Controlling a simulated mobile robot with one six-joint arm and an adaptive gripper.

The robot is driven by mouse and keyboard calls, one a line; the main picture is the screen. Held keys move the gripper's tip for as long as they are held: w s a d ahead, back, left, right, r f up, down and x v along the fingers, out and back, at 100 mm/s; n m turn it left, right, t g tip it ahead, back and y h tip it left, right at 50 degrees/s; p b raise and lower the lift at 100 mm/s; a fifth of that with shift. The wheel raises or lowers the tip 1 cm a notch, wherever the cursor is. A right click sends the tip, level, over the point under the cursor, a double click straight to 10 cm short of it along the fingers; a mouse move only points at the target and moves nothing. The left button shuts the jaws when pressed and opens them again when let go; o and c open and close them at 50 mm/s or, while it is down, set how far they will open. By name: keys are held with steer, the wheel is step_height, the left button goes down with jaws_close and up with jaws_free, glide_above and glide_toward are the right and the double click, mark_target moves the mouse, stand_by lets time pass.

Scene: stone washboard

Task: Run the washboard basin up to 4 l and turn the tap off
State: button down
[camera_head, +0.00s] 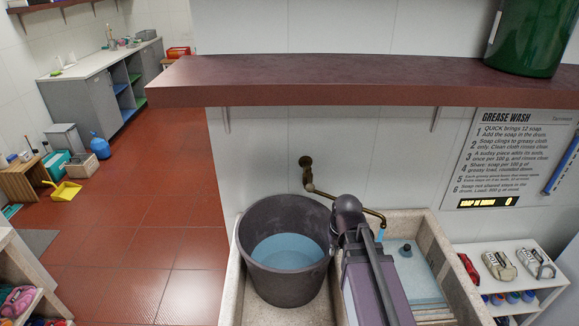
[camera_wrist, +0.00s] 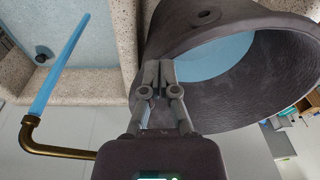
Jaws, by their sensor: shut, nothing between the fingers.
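The stone washboard basin (camera_head: 440,250) stands against the wall. Shallow blue water (camera_head: 410,262) lies in its right compartment, with a dark plug (camera_head: 405,250) showing. The brass tap (camera_head: 345,201) comes out of the wall, and a blue stream (camera_head: 380,235) runs from its spout into that compartment. The spout (camera_wrist: 30,135) and stream (camera_wrist: 60,65) also show in the wrist view. I cannot make out the tap's handle clearly. My gripper (camera_wrist: 157,72) is shut and empty, close to the bucket's outer side, apart from the spout. My arm hides part of the basin in the head view.
A dark grey bucket (camera_head: 255,222) holding blue water stands in the left compartment. A brown shelf (camera_head: 350,82) with a green container (camera_head: 528,35) overhangs the basin. A grease wash sign (camera_head: 512,150) hangs right, above a white rack (camera_head: 510,260). Red floor is open at left.

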mark_target(309, 178)
steer(key=w+a+r+n+t+y+p, duration=0.1)
steer(key=w+a+r+n+p, duration=0.1)
steer(key=w+r+p, duration=0.3)
steer(key=w+a+r+n+t+y+p, duration=0.1)
steer(key=w+a+r+t+p, duration=0.1)
steer(key=w+a+r+p, duration=0.3)
steer(key=w+a+r+n+t+y+p, duration=0.1)
steer(key=w+a+r+p, duration=0.3)
steer(key=w+r, duration=0.5)
steer(key=shift+w+a+r+n+p, duration=0.35)
steer(key=shift+w+n+p, duration=0.4)
steer(key=shift+w, duration=0.45)
steer(key=shift+f, duration=0.1)
steer(key=b+x, duration=0.9)
steer(key=x, duration=0.1)
steer(key=s+d, duration=0.1)
steer(key=s+d+r+p, duration=0.1)
steer(key=s, duration=0.1)
steer(key=shift+d+r, duration=0.1)
